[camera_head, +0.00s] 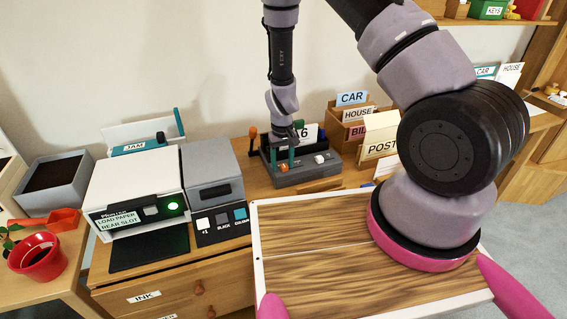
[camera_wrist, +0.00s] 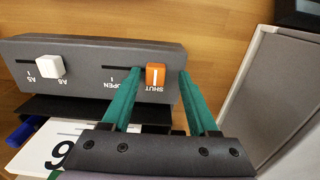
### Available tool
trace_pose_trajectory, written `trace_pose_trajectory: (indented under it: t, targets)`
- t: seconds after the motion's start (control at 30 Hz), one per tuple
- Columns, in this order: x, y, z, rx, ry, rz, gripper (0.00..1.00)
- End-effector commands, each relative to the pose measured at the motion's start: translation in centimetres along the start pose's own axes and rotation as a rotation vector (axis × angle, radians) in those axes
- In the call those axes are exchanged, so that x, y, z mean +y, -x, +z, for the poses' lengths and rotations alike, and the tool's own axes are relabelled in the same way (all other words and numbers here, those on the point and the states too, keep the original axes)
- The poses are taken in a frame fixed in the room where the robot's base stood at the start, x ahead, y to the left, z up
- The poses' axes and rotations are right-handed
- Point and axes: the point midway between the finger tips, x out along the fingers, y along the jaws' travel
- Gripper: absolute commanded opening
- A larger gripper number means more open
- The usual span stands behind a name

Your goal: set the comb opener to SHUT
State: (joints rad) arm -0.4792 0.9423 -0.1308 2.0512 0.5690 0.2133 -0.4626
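The comb opener is the orange slider (camera_wrist: 155,75) on the front of a dark grey binding machine (camera_wrist: 75,75); the wrist view shows the machine upside down. The slider stands at the SHUT label, at the end of its slot away from OPEN. It also shows in the head view (camera_head: 284,168) on the machine (camera_head: 305,178). My gripper (camera_wrist: 160,78) is open, its teal fingers on either side of the slider with a visible gap at each side. In the head view my gripper (camera_head: 290,156) is down at the machine's front.
A white A5/A6 slider (camera_wrist: 50,67) sits beside the orange one. An orange-tipped lever (camera_head: 253,132) stands at the machine's left end. A grey unit (camera_head: 213,185) and a printer (camera_head: 135,190) stand to the left. Card boxes (camera_head: 360,128) stand to the right.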

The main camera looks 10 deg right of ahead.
Motion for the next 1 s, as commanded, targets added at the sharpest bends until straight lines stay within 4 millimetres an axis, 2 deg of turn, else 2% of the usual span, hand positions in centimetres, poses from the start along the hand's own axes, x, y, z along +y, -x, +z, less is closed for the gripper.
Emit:
trace_pose_trajectory:
  t: [0.23,0.7,0.83,1.0]
  targets:
    - [0.1,0.8,0.0,0.001,0.001,0.001,0.60]
    - [-0.1,9.2,-0.1,0.002,0.002,0.000,0.60]
    - [-0.1,10.4,0.0,0.000,0.001,0.000,0.60]
    - [-0.1,10.8,0.0,0.000,0.001,0.000,0.60]
